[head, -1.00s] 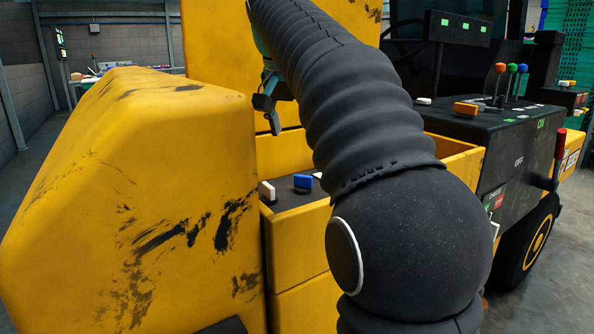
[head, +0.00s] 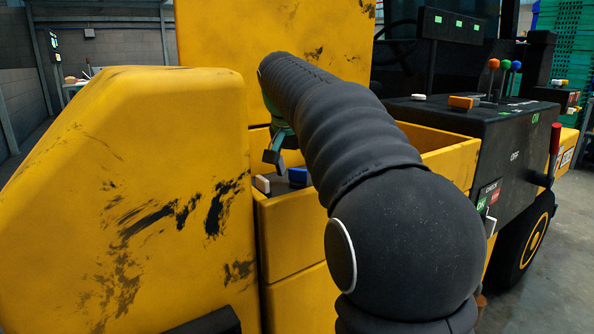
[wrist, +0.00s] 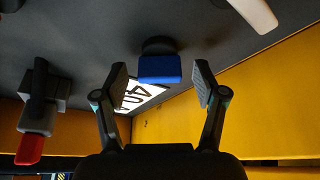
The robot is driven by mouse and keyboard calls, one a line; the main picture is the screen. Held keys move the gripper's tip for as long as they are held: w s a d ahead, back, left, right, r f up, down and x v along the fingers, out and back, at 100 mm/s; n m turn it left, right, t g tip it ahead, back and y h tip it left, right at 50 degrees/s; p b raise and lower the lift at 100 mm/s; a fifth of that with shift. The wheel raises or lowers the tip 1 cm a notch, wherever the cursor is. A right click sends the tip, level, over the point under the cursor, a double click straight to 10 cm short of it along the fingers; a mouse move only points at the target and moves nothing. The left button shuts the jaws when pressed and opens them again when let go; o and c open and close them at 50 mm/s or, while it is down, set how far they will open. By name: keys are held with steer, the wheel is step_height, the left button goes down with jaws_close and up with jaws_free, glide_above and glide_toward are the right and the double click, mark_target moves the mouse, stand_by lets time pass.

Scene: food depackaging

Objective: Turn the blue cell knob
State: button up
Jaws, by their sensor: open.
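The blue cell knob (head: 298,177) sits on the dark panel inside the yellow vehicle's bay in the head view, partly hidden by my arm. In the wrist view the blue knob (wrist: 159,69) stands on its dark round base, just beyond and roughly between my fingertips. My gripper (wrist: 161,80) is open, with one finger on each side of the knob's line and nothing held. In the head view my gripper (head: 273,157) hangs just above the panel, close to the knob, partly hidden by my arm.
A white knob (head: 262,185) stands left of the blue one; a white piece (wrist: 254,12) shows upper right in the wrist view. A red-tipped lever (wrist: 32,140) is at left there. Yellow walls (wrist: 270,95) border the panel. An orange knob (head: 461,102) sits on the black console.

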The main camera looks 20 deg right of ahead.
steer(key=c, duration=1.1)
steer(key=shift+c, duration=0.2)
steer(key=shift+r+n, duration=0.1)
steer(key=shift+n, duration=0.2)
steer(key=n+y+p, duration=0.1)
steer(key=n, duration=0.1)
steer(key=n+t+p, duration=0.1)
steer(key=n, duration=0.1)
steer(key=shift+d+r+n+y, duration=0.1)
steer(key=shift+d+n+y, duration=0.05)
steer(key=shift+n+y, duration=0.2)
steer(key=n+y+p, duration=0.2)
steer(key=n+p, duration=0.1)
steer(key=n, duration=0.2)
steer(key=shift+d, duration=0.1)
steer(key=shift+n+y, duration=0.25)
steer(key=shift+n, duration=0.1)
